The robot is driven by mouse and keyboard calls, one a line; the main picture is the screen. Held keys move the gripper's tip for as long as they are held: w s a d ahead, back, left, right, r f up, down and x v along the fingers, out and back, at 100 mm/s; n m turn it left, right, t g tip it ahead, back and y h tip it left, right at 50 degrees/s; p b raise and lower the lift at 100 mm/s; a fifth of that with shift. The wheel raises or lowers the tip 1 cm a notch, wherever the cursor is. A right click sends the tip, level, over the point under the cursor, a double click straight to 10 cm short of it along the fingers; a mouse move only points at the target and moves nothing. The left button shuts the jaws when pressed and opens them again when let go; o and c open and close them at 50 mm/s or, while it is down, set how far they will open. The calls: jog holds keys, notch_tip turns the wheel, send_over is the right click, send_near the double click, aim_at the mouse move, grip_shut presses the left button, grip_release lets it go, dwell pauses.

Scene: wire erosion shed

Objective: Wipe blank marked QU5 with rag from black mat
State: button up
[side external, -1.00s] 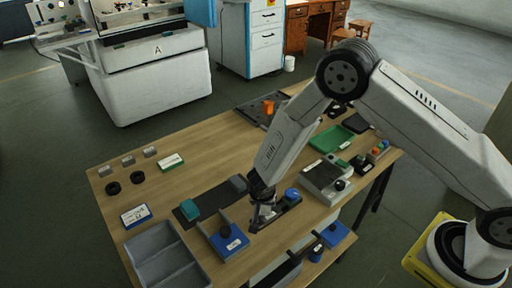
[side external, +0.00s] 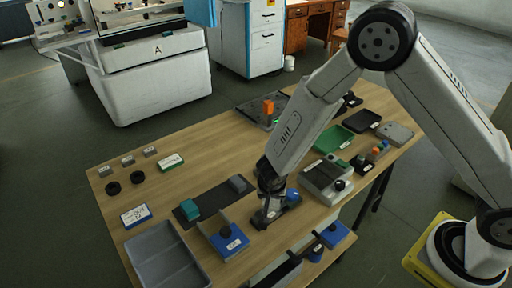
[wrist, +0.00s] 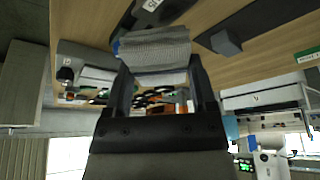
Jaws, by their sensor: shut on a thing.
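My gripper (side external: 268,201) is shut on a grey, ribbed folded cloth (wrist: 155,48), which spans the fingertips in the wrist view. In the side view it is low at a dark holder (side external: 260,224) with a blue knob (side external: 292,196); whether the cloth touches it I cannot tell. The black mat (side external: 212,202) lies to the left, with a teal block-like piece (side external: 189,208) and a grey one (side external: 238,184) on it. Several small grey blocks (side external: 128,160) with tags stand at the far left of the table; their marks are too small to read, so QU5 is not identifiable.
A blue-based fixture (side external: 229,242) stands just left of my gripper, and a grey fixture (side external: 326,176) to its right. A grey divided tray (side external: 165,258) is at front left. Green (side external: 334,139) and black trays lie behind. The table's left middle is mostly clear.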

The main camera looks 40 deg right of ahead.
jog(key=shift+r, duration=1.05)
jog(key=shift+w, duration=0.1)
jog(key=n, duration=0.2)
jog(key=w+n+y, duration=0.1)
jog(key=shift+w+d+f+n+t, duration=0.1)
jog(key=shift+n+t, duration=0.3)
jog(key=n, duration=0.1)
jog(key=n+y, duration=0.1)
jog(key=n, duration=0.1)
jog(key=n+y, duration=0.1)
jog(key=shift+w+n, duration=0.3)
jog(key=shift+n, duration=0.1)
jog(key=n, duration=0.1)
jog(key=n+y, duration=0.1)
jog(key=n, duration=0.3)
jog(key=shift+s+y, duration=0.25)
jog(key=shift+y, duration=0.15)
jog(key=n, duration=0.2)
jog(key=s+n+y, duration=0.1)
jog(key=n, duration=0.1)
jog(key=shift+s+a+g+y, duration=0.2)
jog(key=shift+g+y, duration=0.1)
jog(key=shift+g, duration=0.1)
jog(key=shift+f, duration=0.1)
